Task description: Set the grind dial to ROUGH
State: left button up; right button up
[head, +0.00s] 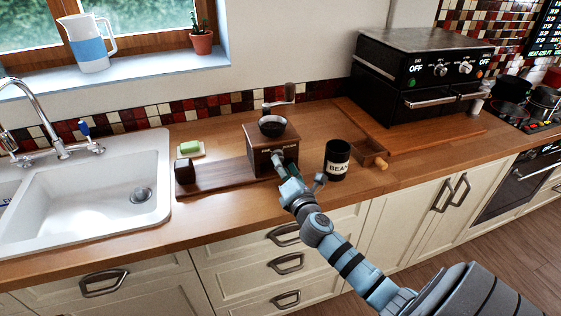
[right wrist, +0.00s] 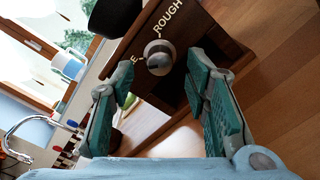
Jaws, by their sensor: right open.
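The wooden coffee grinder (head: 262,155) stands on the counter, with a dark bowl (head: 272,126) and a crank (head: 280,100) on top. Its front carries white lettering and a round metal grind dial (right wrist: 159,57), clear in the right wrist view. The word ROUGH (right wrist: 168,17) is legible beside the dial; the other label is partly hidden, ending in E. My right gripper (head: 287,178) is open in front of the grinder. In the right wrist view its green-padded fingers (right wrist: 161,76) lie on either side of the dial, without visible contact. I cannot tell the dial's setting. My left gripper is out of view.
A black bean canister (head: 337,160) stands close to the right of my right gripper. A green sponge on a dish (head: 190,148) and a small dark block (head: 184,171) are left, near the sink (head: 105,190).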

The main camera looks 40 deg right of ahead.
jog(key=x, duration=0.3)
jog(key=shift+w, duration=0.15)
grip_shut()
